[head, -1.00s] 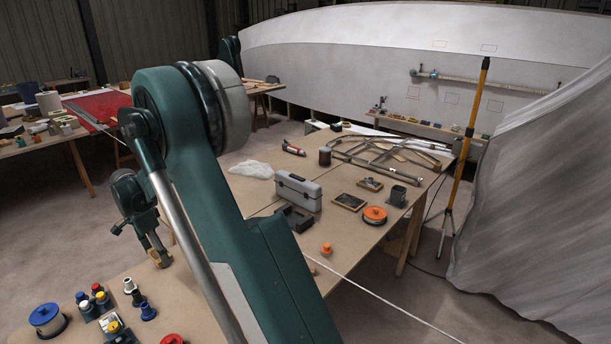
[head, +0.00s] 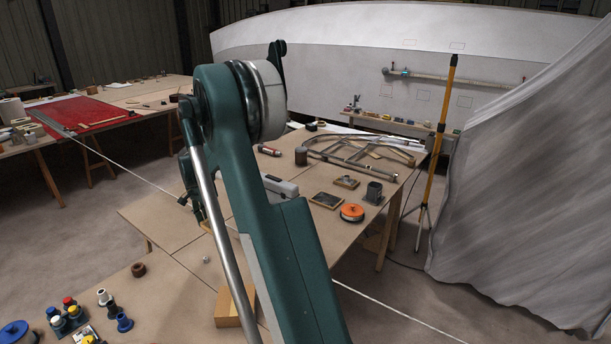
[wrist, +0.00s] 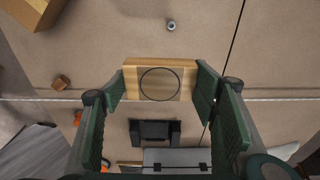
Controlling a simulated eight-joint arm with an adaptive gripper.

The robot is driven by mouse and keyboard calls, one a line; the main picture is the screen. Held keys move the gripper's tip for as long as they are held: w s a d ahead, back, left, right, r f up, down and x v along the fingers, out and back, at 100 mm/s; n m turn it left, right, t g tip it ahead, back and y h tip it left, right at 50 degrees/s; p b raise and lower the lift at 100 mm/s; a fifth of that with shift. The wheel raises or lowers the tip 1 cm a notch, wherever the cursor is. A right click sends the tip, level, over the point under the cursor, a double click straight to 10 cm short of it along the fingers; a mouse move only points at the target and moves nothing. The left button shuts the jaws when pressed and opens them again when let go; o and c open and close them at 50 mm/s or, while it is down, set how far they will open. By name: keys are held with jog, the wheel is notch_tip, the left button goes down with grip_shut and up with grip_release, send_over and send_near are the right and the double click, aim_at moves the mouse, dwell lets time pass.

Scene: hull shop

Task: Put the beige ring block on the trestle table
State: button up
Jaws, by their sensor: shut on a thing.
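The beige ring block (wrist: 160,82), a pale wooden block with a dark circle on its face, sits between the pads of my gripper (wrist: 163,84) in the wrist view. My gripper is shut on it. Plywood tabletop lies behind the block; I cannot tell the gap between them. In the head view my arm hides most of the gripper and block. A plywood table (head: 330,235) stands in the middle; a table with trestle legs (head: 130,95) and a red mat stands at left. I cannot tell which is the trestle table meant.
The middle table carries a grey toolbox (wrist: 175,157), a black tray (wrist: 154,132), an orange-topped spool (head: 352,212) and a metal frame (head: 360,150). A wooden block (head: 228,308) and a small nut (head: 206,260) are nearer. A white cord (head: 400,315) crosses the scene. Bare board (head: 165,215) shows left of my arm.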

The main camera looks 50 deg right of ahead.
jog(key=s+d, duration=0.5)
jog(key=d, duration=0.8)
jog(key=shift+s+f, duration=0.15)
jog(key=shift+f, duration=1.1)
jog(key=shift+s+f, duration=0.15)
jog(key=shift+f, duration=1.1)
jog(key=shift+f+b, duration=0.55)
jog(key=shift+f, duration=2.6)
jog(key=shift+f+b, duration=0.35)
jog(key=shift+f, duration=1.5)
jog(key=shift+f, duration=0.1)
